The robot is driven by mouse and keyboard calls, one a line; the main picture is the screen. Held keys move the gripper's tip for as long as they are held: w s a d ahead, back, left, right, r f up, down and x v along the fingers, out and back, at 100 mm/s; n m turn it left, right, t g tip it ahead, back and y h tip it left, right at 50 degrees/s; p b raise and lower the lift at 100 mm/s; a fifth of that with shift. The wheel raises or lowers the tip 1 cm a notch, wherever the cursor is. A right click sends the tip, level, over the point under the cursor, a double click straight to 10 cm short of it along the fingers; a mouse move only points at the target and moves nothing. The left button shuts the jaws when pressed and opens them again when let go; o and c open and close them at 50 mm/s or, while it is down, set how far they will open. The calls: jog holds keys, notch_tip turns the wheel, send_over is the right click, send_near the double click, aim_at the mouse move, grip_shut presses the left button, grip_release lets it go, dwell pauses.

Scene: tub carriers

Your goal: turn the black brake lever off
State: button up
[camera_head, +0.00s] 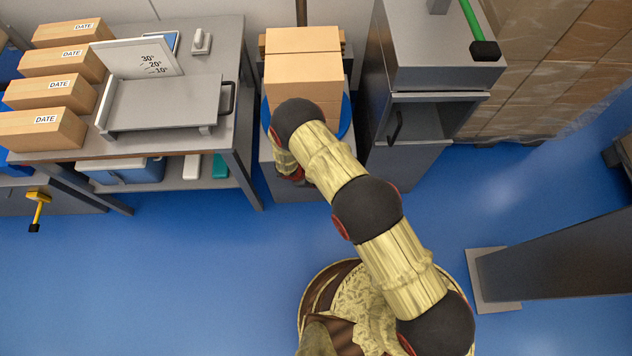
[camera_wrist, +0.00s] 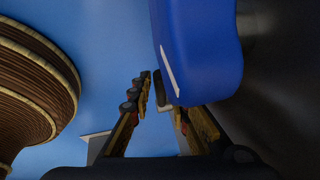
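My gripper (camera_wrist: 165,108) has its two fingers apart in the wrist view, beside a rounded blue part (camera_wrist: 205,50) with a white line on it. A small dark rounded piece (camera_wrist: 158,90) shows next to the left fingertip; I cannot tell whether it is the black brake lever or whether the finger touches it. In the head view my gripper is mostly hidden under my arm, low in front of the stand with the stacked cardboard boxes (camera_head: 302,75). A blue round part (camera_head: 345,118) shows under these boxes. No brake lever is clearly visible there.
A bench with a grey tray (camera_head: 160,103) and several DATE boxes (camera_head: 65,66) stands left. A grey cabinet (camera_head: 425,75) with a black handle (camera_head: 394,127) stands close on the right. A green lever with a black grip (camera_head: 485,50) is above it. Blue floor (camera_head: 150,270) is clear at lower left.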

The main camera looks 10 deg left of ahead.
jog(key=v, duration=1)
jog(key=shift+r, duration=0.35)
jog(key=shift+s+a, duration=0.1)
jog(key=shift+a, duration=0.05)
jog(key=shift+c, duration=0.3)
